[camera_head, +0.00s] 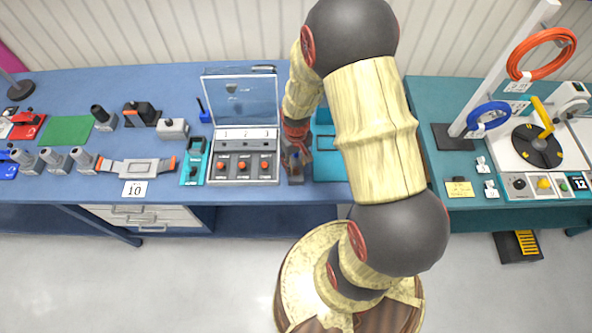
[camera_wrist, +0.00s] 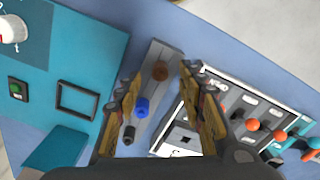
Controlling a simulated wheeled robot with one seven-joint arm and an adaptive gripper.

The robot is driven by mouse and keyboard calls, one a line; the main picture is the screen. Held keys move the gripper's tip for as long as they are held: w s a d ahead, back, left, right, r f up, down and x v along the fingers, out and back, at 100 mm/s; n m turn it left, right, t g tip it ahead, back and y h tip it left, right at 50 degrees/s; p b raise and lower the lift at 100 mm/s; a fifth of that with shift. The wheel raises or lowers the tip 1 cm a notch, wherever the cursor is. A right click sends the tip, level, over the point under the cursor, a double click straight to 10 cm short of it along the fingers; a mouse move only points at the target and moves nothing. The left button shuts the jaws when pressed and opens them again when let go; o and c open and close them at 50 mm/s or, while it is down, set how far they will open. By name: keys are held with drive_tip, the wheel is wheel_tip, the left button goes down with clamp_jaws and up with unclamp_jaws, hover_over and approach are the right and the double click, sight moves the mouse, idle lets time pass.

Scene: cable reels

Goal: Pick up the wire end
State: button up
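My gripper (camera_head: 297,152) hangs over the blue bench, between the clear-lidded switch box and a teal panel. In the wrist view my gripper (camera_wrist: 160,82) has its two fingers apart. Below and between them is a narrow grey block (camera_wrist: 164,58) with a round brown spot, a small blue cylinder (camera_wrist: 142,107) and a dark knob-like piece (camera_wrist: 129,134). I cannot tell whether any of these is the wire end, or whether the fingers touch them. Orange (camera_head: 543,52) and blue (camera_head: 488,118) wire coils hang on a post at the right; no loose end is clear on them.
The switch box (camera_head: 241,168) with orange buttons stands close left of my gripper. The teal panel (camera_wrist: 65,62) lies on the other side. Several grey connectors and a clamp-like device (camera_head: 136,167) are farther left. A second, green bench (camera_head: 425,95) is at the right.

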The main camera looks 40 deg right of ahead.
sight(296, 172)
drive_tip(key=shift+w+f, duration=0.1)
drive_tip(key=shift+f, duration=1.15)
drive_tip(key=c, duration=0.3)
clamp_jaws()
